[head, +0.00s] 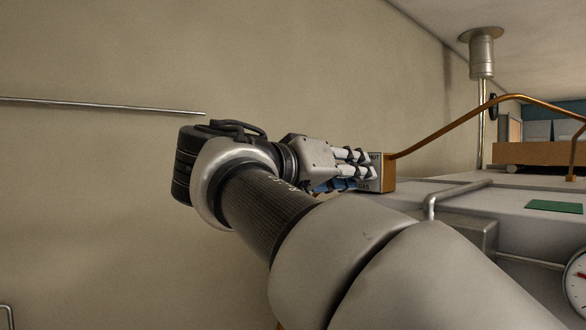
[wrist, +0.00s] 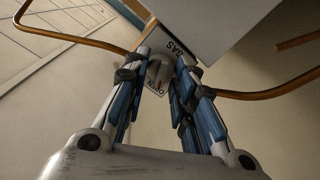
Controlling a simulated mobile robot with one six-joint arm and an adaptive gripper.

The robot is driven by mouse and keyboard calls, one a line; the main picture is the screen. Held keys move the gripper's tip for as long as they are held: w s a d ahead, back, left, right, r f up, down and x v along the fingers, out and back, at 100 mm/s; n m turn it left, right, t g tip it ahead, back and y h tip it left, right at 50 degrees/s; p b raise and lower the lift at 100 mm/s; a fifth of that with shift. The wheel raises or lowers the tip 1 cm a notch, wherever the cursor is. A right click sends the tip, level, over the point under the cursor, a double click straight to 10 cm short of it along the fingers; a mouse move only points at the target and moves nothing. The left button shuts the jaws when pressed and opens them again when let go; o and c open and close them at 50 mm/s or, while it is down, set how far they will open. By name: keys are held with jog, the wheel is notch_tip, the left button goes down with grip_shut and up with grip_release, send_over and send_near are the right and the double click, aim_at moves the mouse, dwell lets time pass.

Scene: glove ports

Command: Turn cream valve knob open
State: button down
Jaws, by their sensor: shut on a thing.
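The cream valve knob (wrist: 160,72) shows in the wrist view on the face of a small box, beside lettering that reads like "GAS". My gripper (wrist: 166,60) has its blue-padded fingers on both sides of the knob and is shut on it. A small red mark shows near the knob's lower end. In the head view my gripper (head: 367,170) reaches right to the box (head: 388,172), and the knob is hidden behind the fingers. The exact angle of the knob is hard to tell.
A copper pipe (head: 450,124) runs from the box up to the right. A grey bench unit (head: 500,205) carries a bent metal handle (head: 430,202), a green patch (head: 555,206) and a dial gauge (head: 577,280). A metal rail (head: 100,105) is on the left wall.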

jog(key=shift+r, duration=0.1)
dwell(0.4)
jog(key=c, duration=1.6)
grip_release()
jog(key=v, duration=1.2)
